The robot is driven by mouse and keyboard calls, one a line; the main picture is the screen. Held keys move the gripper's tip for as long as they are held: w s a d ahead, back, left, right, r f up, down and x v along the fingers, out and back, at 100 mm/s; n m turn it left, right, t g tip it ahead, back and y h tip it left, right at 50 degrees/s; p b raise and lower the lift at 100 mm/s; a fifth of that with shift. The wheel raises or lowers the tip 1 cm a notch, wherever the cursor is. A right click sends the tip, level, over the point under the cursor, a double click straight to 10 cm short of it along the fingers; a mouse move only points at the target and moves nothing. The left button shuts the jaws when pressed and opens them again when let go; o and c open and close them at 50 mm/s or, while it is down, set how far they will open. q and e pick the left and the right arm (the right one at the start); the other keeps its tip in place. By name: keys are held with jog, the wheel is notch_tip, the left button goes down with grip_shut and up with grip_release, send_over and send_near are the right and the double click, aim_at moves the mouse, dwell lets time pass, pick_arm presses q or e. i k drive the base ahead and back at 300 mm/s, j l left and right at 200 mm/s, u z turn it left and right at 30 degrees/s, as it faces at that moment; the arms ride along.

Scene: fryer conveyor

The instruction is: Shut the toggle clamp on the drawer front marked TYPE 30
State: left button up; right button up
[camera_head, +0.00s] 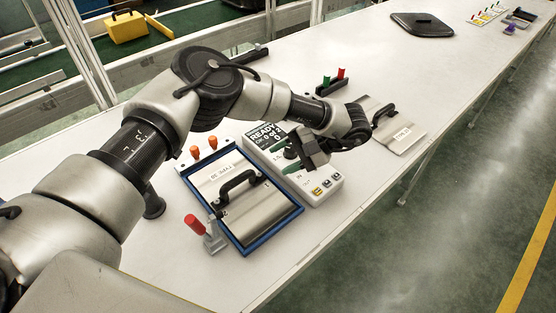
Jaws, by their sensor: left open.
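The drawer front (258,216) is a metal plate with a black handle (238,187) and a label that appears to read TYPE 30, upside down. It lies in a blue-rimmed frame (279,228) on the white bench. A toggle clamp (195,225) with a red grip stands at the frame's near left corner, its lever tilted up and back. My left gripper (308,160) is open, above the grey display device right of the frame, apart from the clamp and the drawer front. My right gripper is out of view.
The display device (325,191) shows READY and has several buttons. Two orange knobs (213,142) stand at the frame's back edge. Another handled plate (403,136) and red and green grips (333,82) lie beyond. A black lid (422,24) lies farther off. Bare bench lies between.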

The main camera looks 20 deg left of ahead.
aim_at(190, 220)
jog(key=i+l, duration=0.1)
jog(key=l, duration=0.35)
jog(key=i+l, duration=0.15)
jog(key=l, duration=0.35)
jog(key=i+l, duration=0.1)
jog(key=l, duration=0.35)
